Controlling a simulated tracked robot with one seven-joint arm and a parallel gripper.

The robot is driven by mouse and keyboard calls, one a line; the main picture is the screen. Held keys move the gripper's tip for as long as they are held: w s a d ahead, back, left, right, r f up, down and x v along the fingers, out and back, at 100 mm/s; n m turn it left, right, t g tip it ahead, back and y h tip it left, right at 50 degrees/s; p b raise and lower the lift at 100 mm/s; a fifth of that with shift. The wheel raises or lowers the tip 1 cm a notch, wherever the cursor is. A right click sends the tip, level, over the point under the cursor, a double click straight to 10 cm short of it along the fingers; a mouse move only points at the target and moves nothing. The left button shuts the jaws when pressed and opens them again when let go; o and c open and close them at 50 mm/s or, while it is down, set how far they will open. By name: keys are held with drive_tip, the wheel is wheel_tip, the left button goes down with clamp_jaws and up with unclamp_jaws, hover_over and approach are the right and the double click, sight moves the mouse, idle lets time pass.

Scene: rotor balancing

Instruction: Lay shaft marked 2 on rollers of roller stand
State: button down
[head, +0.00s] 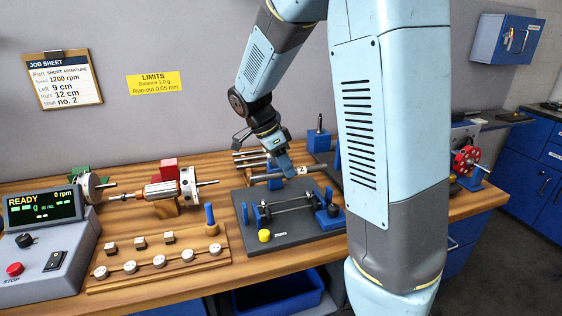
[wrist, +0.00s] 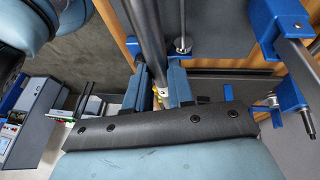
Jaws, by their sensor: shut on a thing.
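My gripper (head: 287,172) is shut on a grey shaft (head: 312,168), which it holds roughly level above the back of the roller stand (head: 262,241). In the wrist view the shaft (wrist: 149,40) runs between the two blue fingers (wrist: 160,84). A small pale patch shows on the shaft by the fingers, but I cannot read a number. The roller stand has a dark base and blue supports, with a thin rod across them; its blue parts (wrist: 290,95) also show at the right of the wrist view. The held shaft is apart from the supports.
Other shafts (head: 247,157) lie on a rack behind my gripper. A balancing machine with a rotor (head: 162,190) stands to the left. A wooden board (head: 160,245) with several weights and a blue-handled tool lies in front.

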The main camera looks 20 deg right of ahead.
drive_tip(key=shift+f, duration=3.75)
drive_tip(key=shift+f, duration=0.7)
drive_tip(key=c, duration=0.9)
unclamp_jaws()
drive_tip(key=shift+c, duration=0.4)
drive_tip(key=shift+r, duration=4.5)
drive_tip(key=shift+s, duration=0.1)
